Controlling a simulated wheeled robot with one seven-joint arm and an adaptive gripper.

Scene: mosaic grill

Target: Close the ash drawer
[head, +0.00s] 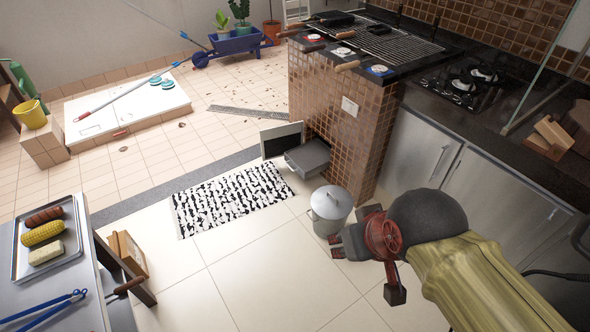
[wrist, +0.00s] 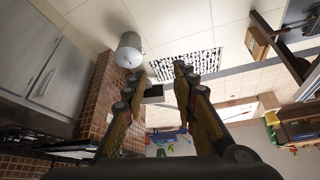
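The ash drawer (head: 308,157) is a grey metal box sticking out from the base of the brown-tiled grill (head: 335,110). A grey door panel (head: 282,140) stands open to its left. My gripper (head: 338,242) is in front of the drawer and to its right, apart from it, near the metal bin. In the wrist view the two fingers of my gripper (wrist: 158,76) are spread with nothing between them. The drawer area (wrist: 154,91) shows small and partly hidden beyond the fingers.
A lidded metal bin (head: 331,207) stands on the floor between my gripper and the drawer. A black-and-white mat (head: 230,200) lies left of it. A side table with a food tray (head: 73,262) is at the left.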

